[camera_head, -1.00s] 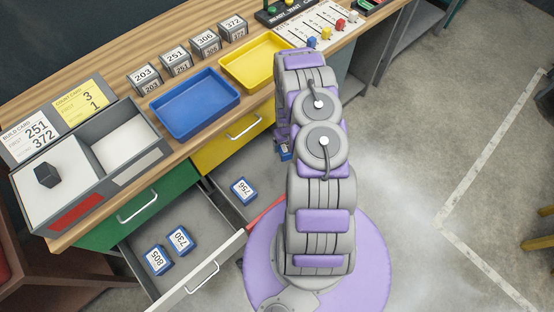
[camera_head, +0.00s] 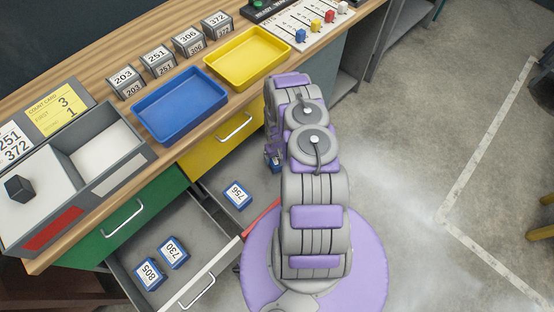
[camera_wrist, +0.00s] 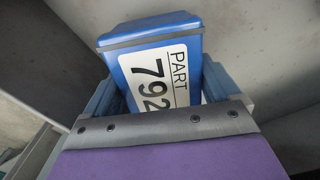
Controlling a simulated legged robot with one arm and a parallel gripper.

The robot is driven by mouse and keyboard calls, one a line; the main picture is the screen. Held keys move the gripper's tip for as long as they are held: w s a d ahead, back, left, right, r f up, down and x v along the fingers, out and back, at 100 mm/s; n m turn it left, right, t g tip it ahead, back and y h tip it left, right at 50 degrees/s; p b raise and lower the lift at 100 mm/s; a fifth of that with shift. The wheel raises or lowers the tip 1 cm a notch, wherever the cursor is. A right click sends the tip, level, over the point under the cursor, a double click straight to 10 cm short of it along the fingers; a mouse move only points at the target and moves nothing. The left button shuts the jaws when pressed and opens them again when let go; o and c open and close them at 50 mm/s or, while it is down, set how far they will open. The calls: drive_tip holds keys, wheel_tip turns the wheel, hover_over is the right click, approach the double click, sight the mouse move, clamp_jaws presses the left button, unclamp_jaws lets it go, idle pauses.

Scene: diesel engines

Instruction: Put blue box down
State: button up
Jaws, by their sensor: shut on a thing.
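The blue box (camera_wrist: 150,35) has a white label reading PART 792 and fills the middle of the wrist view. My gripper (camera_wrist: 163,90) is shut on it, with a finger on each side. In the head view, my gripper (camera_head: 272,158) hangs at the right of the open drawer area, mostly hidden by my arm. A small part of a blue box (camera_head: 275,166) shows beside it. The wrist view shows grey surfaces around the box; its clearance from them cannot be told.
Blue boxes 805 (camera_head: 149,274) and 730 (camera_head: 173,252) lie in an open drawer (camera_head: 205,236). Blue box 756 (camera_head: 237,194) lies past a divider, with bare grey surface around it. A blue tray (camera_head: 181,139) and yellow tray (camera_head: 281,57) stand on the bench.

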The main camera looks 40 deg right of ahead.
drive_tip(key=shift+a+f, duration=0.2)
drive_tip(key=shift+f, duration=0.65)
drive_tip(key=shift+a+r, duration=0.1)
drive_tip(key=shift+r, duration=0.05)
drive_tip(key=o, duration=1.2)
drive_tip(key=shift+d+f, duration=0.2)
drive_tip(key=shift+c, duration=0.2)
drive_tip(key=shift+r, duration=0.1)
wheel_tip(320, 180, up, 12)
drive_tip(key=p, duration=0.4)
drive_tip(key=shift+p, duration=0.3)
